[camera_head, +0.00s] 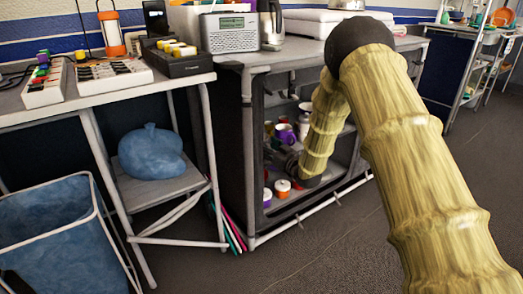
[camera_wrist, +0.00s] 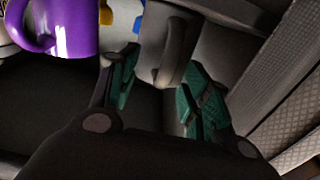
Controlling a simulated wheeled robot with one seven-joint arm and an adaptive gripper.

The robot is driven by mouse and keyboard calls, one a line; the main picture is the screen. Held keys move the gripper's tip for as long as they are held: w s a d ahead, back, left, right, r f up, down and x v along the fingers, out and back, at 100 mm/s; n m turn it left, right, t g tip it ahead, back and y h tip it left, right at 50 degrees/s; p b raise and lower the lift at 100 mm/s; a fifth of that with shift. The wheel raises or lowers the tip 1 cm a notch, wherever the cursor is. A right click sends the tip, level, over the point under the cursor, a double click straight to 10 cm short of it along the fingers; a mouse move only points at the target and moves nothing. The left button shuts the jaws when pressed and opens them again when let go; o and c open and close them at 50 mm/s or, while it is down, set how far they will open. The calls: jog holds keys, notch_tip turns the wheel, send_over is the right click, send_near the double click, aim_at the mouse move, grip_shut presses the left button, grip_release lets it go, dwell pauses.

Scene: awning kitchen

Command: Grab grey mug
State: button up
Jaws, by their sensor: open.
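In the wrist view a grey mug (camera_wrist: 182,50) lies straight ahead, with its handle pointing toward my gripper (camera_wrist: 158,92). My gripper is open, with one green-padded finger on each side of the handle end. I cannot tell whether either finger touches it. In the head view my gripper (camera_head: 287,160) is inside the cabinet under the counter, partly hidden by my arm. The grey mug cannot be made out clearly there.
A purple mug (camera_wrist: 72,25) is close on the left in the wrist view; it also shows in the cabinet (camera_head: 247,150). Small orange-and-white jars (camera_head: 282,187) stand on the lower shelf. The cabinet frame closes in around my arm. A radio (camera_head: 229,33) sits on top.

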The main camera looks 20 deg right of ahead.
jog(key=shift+c, duration=0.5)
grip_shut()
jog(key=shift+r, duration=0.15)
